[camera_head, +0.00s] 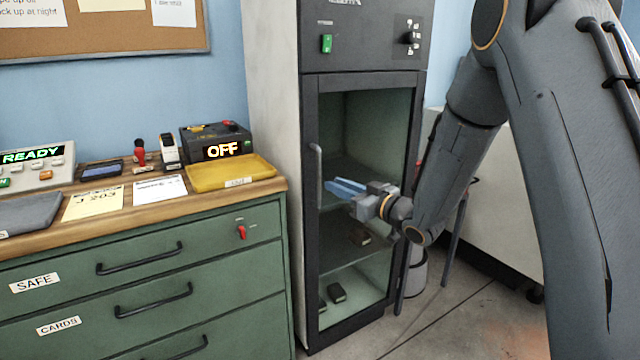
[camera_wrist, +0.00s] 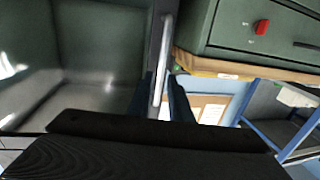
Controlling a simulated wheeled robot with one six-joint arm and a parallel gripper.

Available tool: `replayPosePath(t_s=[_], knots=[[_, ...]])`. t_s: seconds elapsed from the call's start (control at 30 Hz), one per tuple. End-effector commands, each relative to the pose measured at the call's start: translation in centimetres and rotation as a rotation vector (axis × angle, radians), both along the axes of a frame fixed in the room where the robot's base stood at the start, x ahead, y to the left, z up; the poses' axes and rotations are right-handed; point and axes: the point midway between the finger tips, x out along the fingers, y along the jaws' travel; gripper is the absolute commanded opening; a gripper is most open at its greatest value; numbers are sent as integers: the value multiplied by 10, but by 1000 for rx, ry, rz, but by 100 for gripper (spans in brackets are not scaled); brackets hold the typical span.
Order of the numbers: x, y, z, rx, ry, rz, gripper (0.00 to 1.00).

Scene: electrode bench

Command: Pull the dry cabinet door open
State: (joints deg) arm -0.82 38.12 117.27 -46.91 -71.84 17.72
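The dry cabinet (camera_head: 272,120) is tall, with a dark-framed glass door (camera_head: 365,130) that looks shut. Its grey vertical bar handle (camera_head: 317,175) is on the door's left side. My gripper (camera_head: 338,187) is in front of the door, with its blue fingertips just right of the handle. In the wrist view the handle (camera_wrist: 161,75) shows between the two dark blue fingers (camera_wrist: 163,98), with a gap on the right side. The fingers are apart. I cannot tell how far they reach around the bar.
A green drawer cabinet (camera_head: 150,275) with a wooden top stands left of the dry cabinet, carrying a yellow tray (camera_head: 230,174) and a box reading OFF (camera_head: 215,140). Small dark items lie inside the dry cabinet. A bin (camera_head: 416,275) stands to the right. Some floor in front is clear.

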Motion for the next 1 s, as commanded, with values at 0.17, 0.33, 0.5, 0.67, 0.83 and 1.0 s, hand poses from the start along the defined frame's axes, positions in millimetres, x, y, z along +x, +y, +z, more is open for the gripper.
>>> replayPosePath(t_s=[0.17, 0.33, 0.5, 0.67, 0.83, 1.0], knots=[[10, 13, 2, 12, -11, 14, 18], [29, 32, 2, 11, -11, 12, 18], [45, 47, 2, 11, -9, 10, 18], [52, 56, 1, 11, -8, 11, 18], [54, 57, 1, 10, -8, 10, 18], [54, 57, 1, 10, -8, 10, 10]])
